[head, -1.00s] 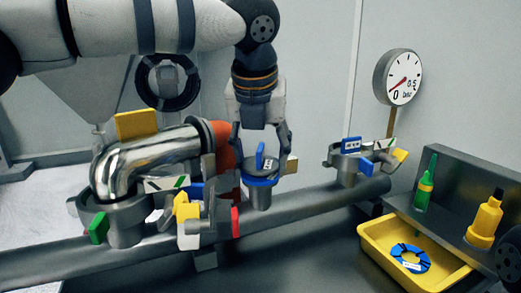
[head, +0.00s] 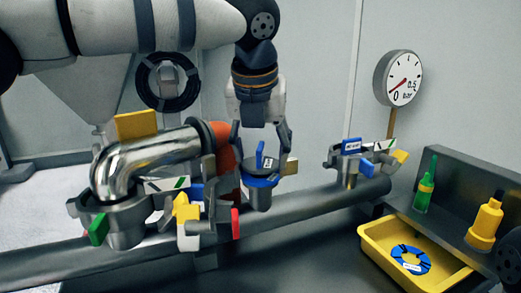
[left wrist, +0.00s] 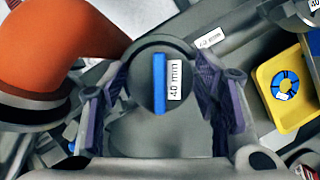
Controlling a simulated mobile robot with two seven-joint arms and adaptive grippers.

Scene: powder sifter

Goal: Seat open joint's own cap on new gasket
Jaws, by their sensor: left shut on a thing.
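The cap (head: 268,163) is a grey disc with a blue fin and a white label. In the left wrist view the cap (left wrist: 144,88) is labelled 40 mm. It lies directly over the blue gasket (head: 260,182) on the middle pipe stub (head: 259,200). I see no clear gap between them, but cannot tell if it is fully flush. My left gripper (head: 260,148) points down with one finger at each side of the cap, shut on it; in the wrist view the fingers (left wrist: 162,100) flank the disc. My right gripper is not in view.
A polished elbow (head: 150,160) and an orange sleeve (head: 228,165) stand close at left. Clamp parts with yellow and red pieces (head: 188,212) are beside the stub. Another clamped joint (head: 345,160) is at right. A yellow tray (head: 375,250) holds a blue ring (head: 411,258).

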